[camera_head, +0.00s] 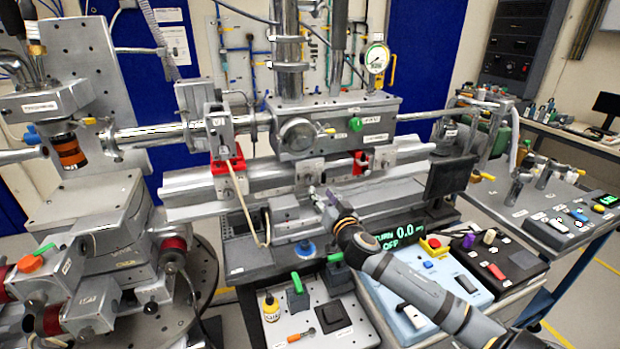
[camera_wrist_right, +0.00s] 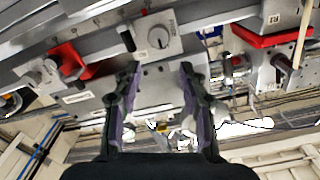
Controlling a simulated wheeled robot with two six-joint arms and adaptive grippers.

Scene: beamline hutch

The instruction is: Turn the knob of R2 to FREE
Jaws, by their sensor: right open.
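In the wrist view a round grey knob (camera_wrist_right: 158,38) sits on a grey block of the rail, between two red parts; it appears to be the R2 knob. Its small lettering and pointer setting are too blurred to read. In the head view the matching middle rail block (camera_head: 309,173) lies under the chamber; its knob is not clear there. My right gripper (camera_head: 322,196) is just below and in front of this block. In the wrist view its two fingers (camera_wrist_right: 158,72) are apart and empty, with the knob beyond the gap between the tips. My left gripper is not in view.
A red clamp (camera_head: 228,165) with a hanging cable is to the left, and a red part (camera_head: 360,162) to the right on the rail. A dark box (camera_head: 451,177) is right of the gripper. A green-lit display (camera_head: 397,229) and a control panel are below, near my right arm.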

